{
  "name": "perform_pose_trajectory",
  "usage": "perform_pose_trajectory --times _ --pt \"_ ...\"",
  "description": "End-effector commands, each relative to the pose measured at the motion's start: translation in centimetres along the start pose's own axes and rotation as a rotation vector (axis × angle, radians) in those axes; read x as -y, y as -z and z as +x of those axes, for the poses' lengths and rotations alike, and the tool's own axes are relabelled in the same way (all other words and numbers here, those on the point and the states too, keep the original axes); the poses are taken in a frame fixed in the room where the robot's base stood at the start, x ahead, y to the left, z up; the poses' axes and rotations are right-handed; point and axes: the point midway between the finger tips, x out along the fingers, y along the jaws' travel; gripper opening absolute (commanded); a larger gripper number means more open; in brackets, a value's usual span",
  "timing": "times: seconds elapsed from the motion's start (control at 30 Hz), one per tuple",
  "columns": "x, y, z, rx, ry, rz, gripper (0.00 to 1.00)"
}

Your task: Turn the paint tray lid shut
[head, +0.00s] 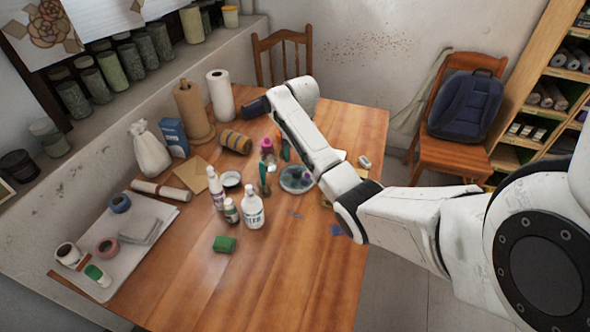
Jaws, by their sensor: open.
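A round, pale grey-green dish (292,186) with coloured patches, which looks like the paint tray, sits on the wooden table just left of my forearm. My arm overlaps its right side. I cannot make out a separate lid or its angle. My gripper (255,106) appears as the dark end of the arm, up and left of the dish, in front of the table's far part. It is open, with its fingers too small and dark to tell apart. I see nothing held in it.
Bottles (253,208), a green sponge (224,244), a pink-topped container (266,147) and a brown striped roll (235,142) stand or lie near the dish. Paper rolls (220,97) stand at the back left. The table's front (290,280) is clear.

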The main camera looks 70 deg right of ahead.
Motion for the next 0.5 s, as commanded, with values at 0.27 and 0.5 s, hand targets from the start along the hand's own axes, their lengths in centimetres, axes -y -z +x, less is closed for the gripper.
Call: perform_pose_trajectory --times 0.27,0.5 --pt "-0.1 -0.1 4.8 0.002 -0.002 0.000 0.59" --pt "0.0 -0.1 6.4 0.001 0.000 -0.001 0.59"
